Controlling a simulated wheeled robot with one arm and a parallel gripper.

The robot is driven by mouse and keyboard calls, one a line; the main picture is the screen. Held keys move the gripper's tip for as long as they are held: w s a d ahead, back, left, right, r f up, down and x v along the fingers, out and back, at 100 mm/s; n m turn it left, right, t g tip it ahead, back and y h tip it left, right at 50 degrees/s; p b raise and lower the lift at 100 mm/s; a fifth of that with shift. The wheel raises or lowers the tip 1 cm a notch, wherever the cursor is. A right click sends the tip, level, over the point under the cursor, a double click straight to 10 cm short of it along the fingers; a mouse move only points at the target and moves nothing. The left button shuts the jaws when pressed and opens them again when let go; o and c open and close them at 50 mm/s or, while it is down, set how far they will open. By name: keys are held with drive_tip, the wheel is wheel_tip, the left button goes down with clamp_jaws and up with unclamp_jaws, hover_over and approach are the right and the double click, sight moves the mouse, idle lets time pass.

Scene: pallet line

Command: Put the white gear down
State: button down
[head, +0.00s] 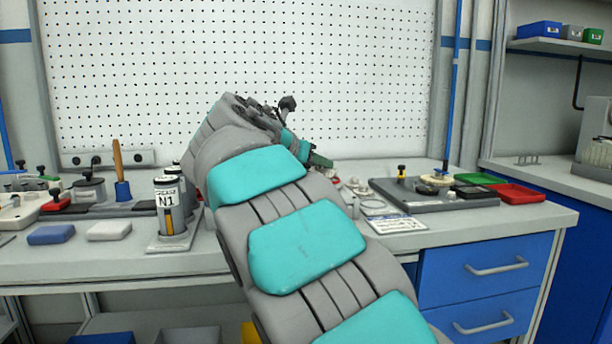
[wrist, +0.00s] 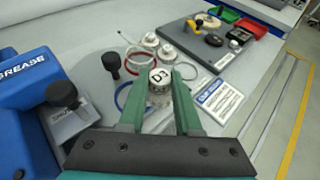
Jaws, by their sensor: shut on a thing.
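In the wrist view, my gripper (wrist: 166,86) has its green fingers shut on a small pale round piece marked D3, which I take as the white gear (wrist: 160,78). Its teeth are too small to make out. It is over the light worktop, and the gap beneath it cannot be judged. In the head view, my gripper (head: 318,160) is over the bench beyond my arm, and the held piece cannot be made out there.
Beyond the fingers lie white round parts (wrist: 150,41), a red ring (wrist: 138,60) and a black-knobbed piece (wrist: 113,64). A printed card (wrist: 213,97) and a grey plate (wrist: 215,45) are to the right. A blue grease unit (wrist: 32,85) stands left.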

drive_tip(key=shift+w+a+f, duration=0.15)
drive_tip(key=shift+w+a, duration=1.1)
drive_tip(key=shift+a, duration=0.05)
drive_tip(key=shift+w, duration=0.1)
drive_tip(key=shift+a+f, duration=0.1)
drive_tip(key=shift+a, duration=0.05)
drive_tip(key=shift+f+b, duration=0.35)
drive_tip(key=shift+f, duration=1.3)
drive_tip(key=shift+f, duration=0.1)
drive_tip(key=c, duration=0.9)
unclamp_jaws()
